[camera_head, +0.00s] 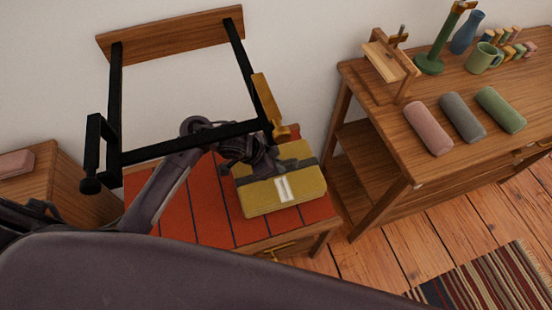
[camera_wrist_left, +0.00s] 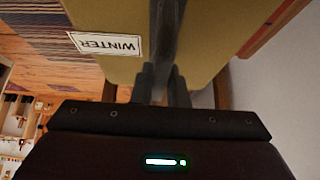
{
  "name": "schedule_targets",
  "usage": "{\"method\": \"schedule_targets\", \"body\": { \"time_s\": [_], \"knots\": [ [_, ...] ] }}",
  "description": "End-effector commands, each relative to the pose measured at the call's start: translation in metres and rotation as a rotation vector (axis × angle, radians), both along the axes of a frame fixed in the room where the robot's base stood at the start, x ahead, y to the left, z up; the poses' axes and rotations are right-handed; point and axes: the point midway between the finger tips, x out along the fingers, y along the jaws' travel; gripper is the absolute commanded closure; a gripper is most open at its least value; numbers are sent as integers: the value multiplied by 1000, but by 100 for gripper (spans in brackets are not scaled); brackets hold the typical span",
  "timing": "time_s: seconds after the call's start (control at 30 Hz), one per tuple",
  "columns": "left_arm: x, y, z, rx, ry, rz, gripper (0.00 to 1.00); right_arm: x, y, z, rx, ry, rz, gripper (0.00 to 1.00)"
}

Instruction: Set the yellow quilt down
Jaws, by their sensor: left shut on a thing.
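The yellow quilt (camera_head: 258,198) is a folded bundle with a dark strap and a pale label. It is at the right end of the red slatted top (camera_head: 190,209) of a low wooden stand. I cannot tell whether it rests on the slats or hangs just above them. My left gripper (camera_head: 263,166) is shut on the quilt at its strap, coming from the upper left. In the left wrist view the quilt (camera_wrist_left: 212,32) fills the upper middle, its label reading WINTER, with the fingers (camera_wrist_left: 165,85) at the dark strap. My right gripper is not in view.
A black frame with a wooden bar (camera_head: 175,35) stands over the slatted top. A wooden table (camera_head: 390,115) at the right holds pink, grey and green rolls, a mug and a vase. A wooden cabinet (camera_head: 65,190) is at the left. A striped rug (camera_head: 480,280) lies on the floor.

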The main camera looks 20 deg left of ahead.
Motion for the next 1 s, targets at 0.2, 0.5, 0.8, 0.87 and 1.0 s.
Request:
{"method": "schedule_targets", "body": {
  "time_s": [0.2, 0.5, 0.8, 0.87, 1.0],
  "knots": [
    [0, -1, -27, -4, -2, 1, 100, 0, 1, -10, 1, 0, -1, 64],
    [1, -1, -31, -3, -5, 0, 100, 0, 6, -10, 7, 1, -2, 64],
    [-1, 0, -36, 1, 2, 0, 71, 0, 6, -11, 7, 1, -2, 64],
    [-1, 0, -36, 1, 2, 0, 65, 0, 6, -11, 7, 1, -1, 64],
    [-1, 0, -36, 1, 2, 0, 65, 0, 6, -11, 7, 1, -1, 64]
  ]
}}
